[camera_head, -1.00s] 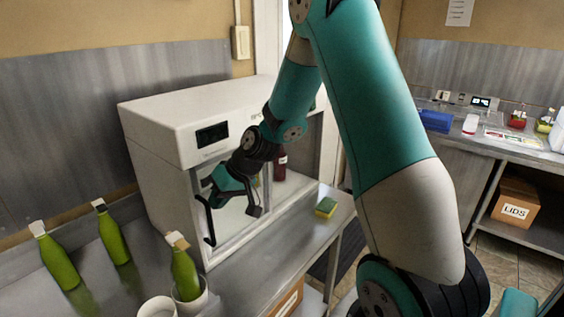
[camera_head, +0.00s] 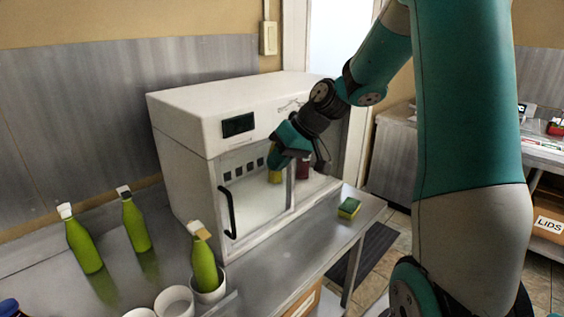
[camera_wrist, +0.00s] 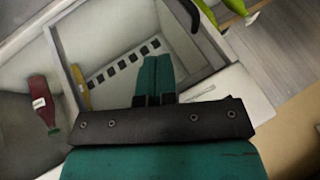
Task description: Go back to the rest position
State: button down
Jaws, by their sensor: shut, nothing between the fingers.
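My gripper (camera_head: 277,163) is in front of the white cabinet (camera_head: 185,115), near the middle of its front and to the right of the black door handle (camera_head: 229,212). Its teal fingers are together and empty in the wrist view (camera_wrist: 154,76). They appear clear of the handle. A glass door panel carries the handle; I cannot tell whether it is fully closed. A dark red bottle (camera_head: 303,170) stands at the cabinet's right side; it also shows in the wrist view (camera_wrist: 41,101). A yellow item (camera_head: 275,176) is partly hidden by the gripper.
Green bottles (camera_head: 83,247) stand on the metal counter at left, one in a white cup (camera_head: 207,291). A green and yellow sponge (camera_head: 348,208) lies near the counter's right edge. A box marked LIDS (camera_head: 548,226) sits at far right. The floor right of the counter has a dark mat (camera_head: 362,252).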

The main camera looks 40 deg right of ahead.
jog(key=s+a+r+n+g, duration=0.1)
jog(key=s+a+n, duration=0.1)
jog(key=s+a, duration=0.35)
jog(key=s+a+r+n+g, duration=0.1)
jog(key=s+a+g, duration=0.1)
jog(key=a, duration=0.6)
jog(key=s+a+n+g+b, duration=0.1)
jog(key=s+a+n, duration=0.1)
jog(key=s+a, duration=0.2)
jog(key=s+a+n+g+h, duration=0.1)
jog(key=s+a, duration=0.3)
jog(key=s, duration=0.7)
jog(key=shift+s+a+f+n+b, duration=0.2)
jog(key=shift+a+f+n+b, duration=0.1)
jog(key=shift+a+n+b, duration=0.1)
